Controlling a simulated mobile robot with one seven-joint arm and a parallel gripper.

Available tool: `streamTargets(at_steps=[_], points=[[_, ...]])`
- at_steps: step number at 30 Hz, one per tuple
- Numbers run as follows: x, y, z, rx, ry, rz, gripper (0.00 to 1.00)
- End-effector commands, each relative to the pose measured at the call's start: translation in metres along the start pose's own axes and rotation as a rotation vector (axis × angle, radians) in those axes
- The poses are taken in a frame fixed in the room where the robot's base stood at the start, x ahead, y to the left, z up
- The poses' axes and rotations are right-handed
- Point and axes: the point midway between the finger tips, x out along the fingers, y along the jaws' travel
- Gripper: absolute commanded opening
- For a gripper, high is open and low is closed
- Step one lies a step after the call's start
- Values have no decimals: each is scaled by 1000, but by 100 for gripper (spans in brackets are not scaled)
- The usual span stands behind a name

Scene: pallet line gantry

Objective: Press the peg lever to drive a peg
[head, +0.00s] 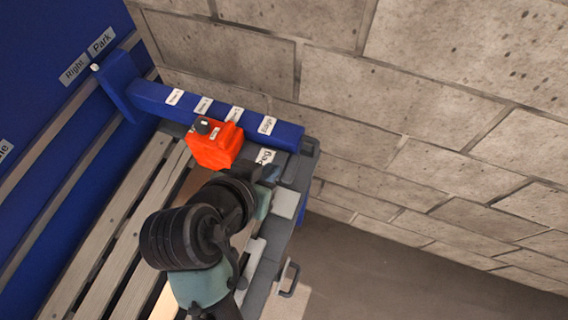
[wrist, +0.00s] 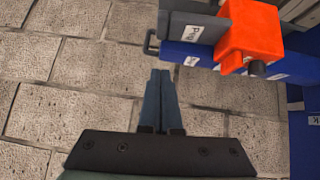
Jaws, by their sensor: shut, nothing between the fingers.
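A grey plate with a white "Peg" label (wrist: 190,29) shows in the wrist view, beside the orange block (wrist: 254,32). I take this plate to be the peg lever. In the head view its label (head: 265,156) shows just right of the orange block (head: 216,146). My gripper (wrist: 160,74) is shut and empty, its fingertips pointing just below and left of the labelled plate, with a gap visible in the picture. In the head view my gripper (head: 270,173) is close to the label, and my arm hides part of that area.
A blue beam (head: 148,95) with several white labels runs behind the orange block. Slatted boards (head: 125,215) lie left of my arm. A grey handle (head: 289,280) sticks out at the right edge. A block wall (head: 440,70) stands behind; the floor (head: 350,270) at right is clear.

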Motion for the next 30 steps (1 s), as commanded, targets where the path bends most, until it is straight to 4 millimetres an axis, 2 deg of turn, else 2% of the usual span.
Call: streamTargets(at_steps=[6,10,26,30], points=[[1,0,-1,0,1,-2,0],[10,0,-2,-1,1,0,0],[101,-1,-2,0,0,-2,0],[115,-1,15,-4,-1,-3,0]])
